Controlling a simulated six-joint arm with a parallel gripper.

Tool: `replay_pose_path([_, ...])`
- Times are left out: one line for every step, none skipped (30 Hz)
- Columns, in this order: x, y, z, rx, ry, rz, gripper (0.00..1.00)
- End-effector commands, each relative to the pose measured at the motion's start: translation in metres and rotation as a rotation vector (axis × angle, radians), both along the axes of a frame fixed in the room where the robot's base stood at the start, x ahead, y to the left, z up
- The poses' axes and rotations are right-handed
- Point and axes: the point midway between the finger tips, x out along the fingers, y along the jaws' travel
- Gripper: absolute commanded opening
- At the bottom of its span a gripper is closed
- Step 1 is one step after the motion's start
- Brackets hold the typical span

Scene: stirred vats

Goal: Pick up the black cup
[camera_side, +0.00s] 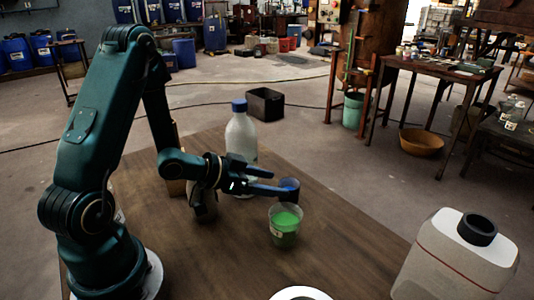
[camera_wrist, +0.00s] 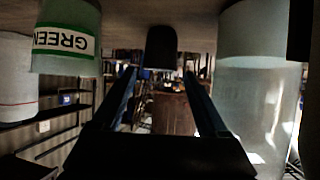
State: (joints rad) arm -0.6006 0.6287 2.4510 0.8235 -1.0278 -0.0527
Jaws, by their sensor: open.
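The wrist view is upside down, with the tabletop along its top edge. The black cup (camera_wrist: 162,47) hangs there near the middle, lined up between the tips of my two fingers. In the side view the cup (camera_side: 289,188) looks dark blue-black and stands on the wooden table at the ends of my fingers. My gripper (camera_side: 274,182) is roughly level and open, with nothing held. It also shows in the wrist view (camera_wrist: 160,73), with a finger on either side of the cup's line. I cannot tell whether the fingertips reach alongside the cup or stop just short.
A clear cup of green liquid (camera_side: 285,228) stands just in front of the black cup. A white bottle with a blue cap (camera_side: 241,140) stands behind my gripper. A large white jug (camera_side: 455,262) is at the right front. The table (camera_side: 340,245) is bare between.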

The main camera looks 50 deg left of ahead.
Motion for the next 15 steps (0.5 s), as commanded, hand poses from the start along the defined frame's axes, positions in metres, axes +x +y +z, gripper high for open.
replay_pose_path([0.004,-0.002,-0.003,0.000,0.001,-0.003,0.77])
replay_pose_path([0.007,-0.003,-0.004,-0.001,0.001,-0.004,0.77])
replay_pose_path([0.011,-0.004,-0.007,-0.001,0.001,-0.004,0.77])
replay_pose_path([0.016,-0.004,-0.009,0.000,0.000,-0.004,0.77])
replay_pose_path([0.020,-0.006,-0.012,0.000,0.001,-0.005,0.77])
replay_pose_path([0.026,-0.007,-0.015,0.000,0.000,-0.004,0.77])
replay_pose_path([0.030,-0.008,-0.017,-0.001,0.000,-0.005,0.77])
replay_pose_path([0.034,-0.008,-0.019,-0.001,0.000,-0.003,0.77])
replay_pose_path([0.038,-0.009,-0.021,0.000,0.001,-0.003,0.77])
replay_pose_path([0.041,-0.009,-0.023,0.000,0.000,-0.004,0.77])
replay_pose_path([0.043,-0.010,-0.024,0.001,0.000,-0.003,0.77])
replay_pose_path([0.046,-0.010,-0.026,0.000,0.000,-0.001,0.77])
replay_pose_path([0.048,-0.010,-0.026,0.000,-0.001,-0.001,0.77])
replay_pose_path([0.049,-0.011,-0.027,0.000,-0.001,-0.001,0.77])
replay_pose_path([0.050,-0.011,-0.027,0.000,-0.001,-0.001,0.77])
